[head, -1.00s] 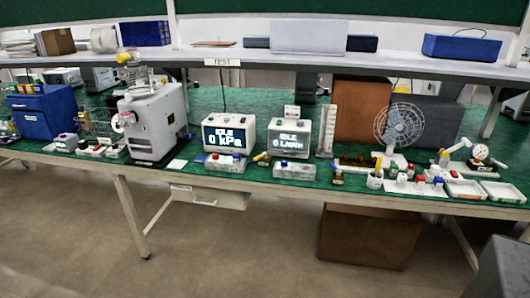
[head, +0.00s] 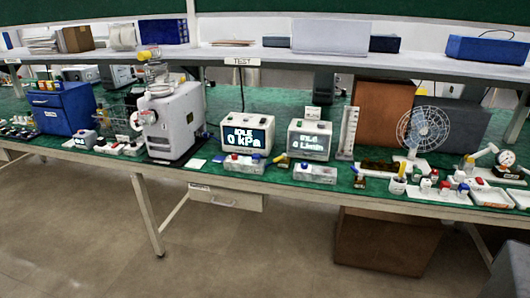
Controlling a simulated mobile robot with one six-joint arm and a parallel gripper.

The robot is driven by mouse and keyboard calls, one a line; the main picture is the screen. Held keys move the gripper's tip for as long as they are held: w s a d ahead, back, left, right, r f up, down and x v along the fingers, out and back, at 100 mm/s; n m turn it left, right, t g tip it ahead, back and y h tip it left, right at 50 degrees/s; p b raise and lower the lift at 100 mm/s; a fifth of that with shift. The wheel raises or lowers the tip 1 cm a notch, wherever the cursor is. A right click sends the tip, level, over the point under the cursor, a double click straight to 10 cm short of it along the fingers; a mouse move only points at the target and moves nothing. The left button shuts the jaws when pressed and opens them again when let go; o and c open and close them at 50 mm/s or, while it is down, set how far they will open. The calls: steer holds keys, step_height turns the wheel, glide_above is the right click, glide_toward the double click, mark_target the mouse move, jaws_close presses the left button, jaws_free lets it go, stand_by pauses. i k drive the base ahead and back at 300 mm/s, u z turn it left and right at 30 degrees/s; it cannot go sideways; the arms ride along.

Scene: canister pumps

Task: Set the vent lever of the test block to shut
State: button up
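I cannot say for certain which piece is the test block. A small device with a round gauge (head: 507,158) and a yellow lever or handle (head: 486,152) stands at the far right of the green bench; its lever setting is too small to read. Two low grey blocks with red and blue tops, a left one (head: 245,166) and a right one (head: 315,174), sit in front of the display boxes. A small yellow-topped part (head: 282,160) lies between them. My gripper is not in view.
A grey machine (head: 172,123) stands left, a wire fan (head: 424,130) right. White trays (head: 491,198) sit at the right front edge. Open floor (head: 230,265) lies before the bench.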

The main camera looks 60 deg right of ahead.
mark_target(280, 159)
steer(key=i, duration=0.85)
steer(key=z, duration=0.05)
